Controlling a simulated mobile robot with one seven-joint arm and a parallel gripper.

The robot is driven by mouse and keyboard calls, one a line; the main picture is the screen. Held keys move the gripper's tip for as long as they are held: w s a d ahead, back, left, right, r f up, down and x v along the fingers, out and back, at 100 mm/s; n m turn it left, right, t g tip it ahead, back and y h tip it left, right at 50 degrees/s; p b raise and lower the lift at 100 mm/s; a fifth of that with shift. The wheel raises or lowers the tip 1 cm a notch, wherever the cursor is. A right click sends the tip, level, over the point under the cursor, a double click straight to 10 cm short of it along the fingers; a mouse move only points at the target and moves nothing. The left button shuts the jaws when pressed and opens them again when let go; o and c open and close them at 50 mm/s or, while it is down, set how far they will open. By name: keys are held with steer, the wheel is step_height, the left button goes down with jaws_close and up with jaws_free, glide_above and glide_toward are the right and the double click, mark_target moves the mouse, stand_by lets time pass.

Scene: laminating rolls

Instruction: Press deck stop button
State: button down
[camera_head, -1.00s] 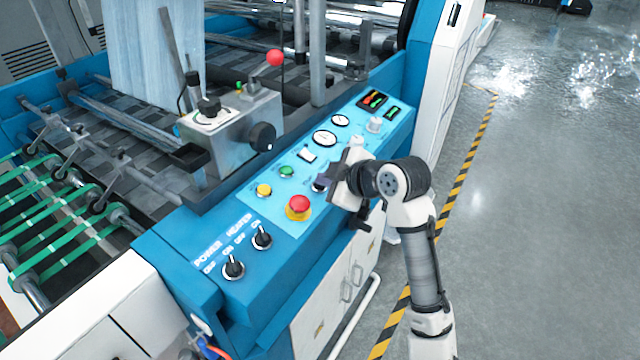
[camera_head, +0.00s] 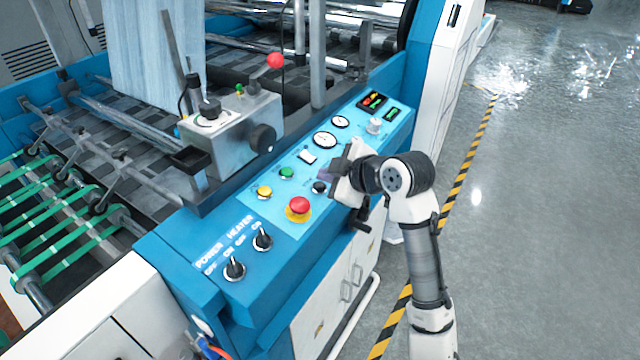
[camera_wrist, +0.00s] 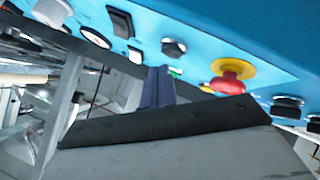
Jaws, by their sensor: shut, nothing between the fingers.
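A light blue control panel (camera_head: 345,165) carries the buttons. A red mushroom button (camera_head: 299,205) on a yellow ring sits at its near end and shows right of my fingers in the wrist view (camera_wrist: 230,80). A black round button (camera_head: 319,187) lies between it and my gripper; it also shows in the wrist view (camera_wrist: 173,47). A green button (camera_head: 286,172) and a yellow button (camera_head: 264,192) lie left of these. I cannot read which is labelled deck stop. My gripper (camera_head: 328,175) is shut and empty, close beside the black button; contact is not visible.
Two black rotary switches (camera_head: 248,252) stand near the panel's front end. A grey control box (camera_head: 235,130) with a black knob rises behind the panel. Floor to the right is clear.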

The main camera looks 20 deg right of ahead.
steer(key=r+p, duration=0.1)
steer(key=r, duration=0.2)
steer(key=s+r+p, duration=0.1)
steer(key=r, duration=0.1)
steer(key=shift+d+p, duration=0.3)
steer(key=shift+p, duration=0.05)
steer(key=shift+w, duration=0.1)
stand_by(0.5)
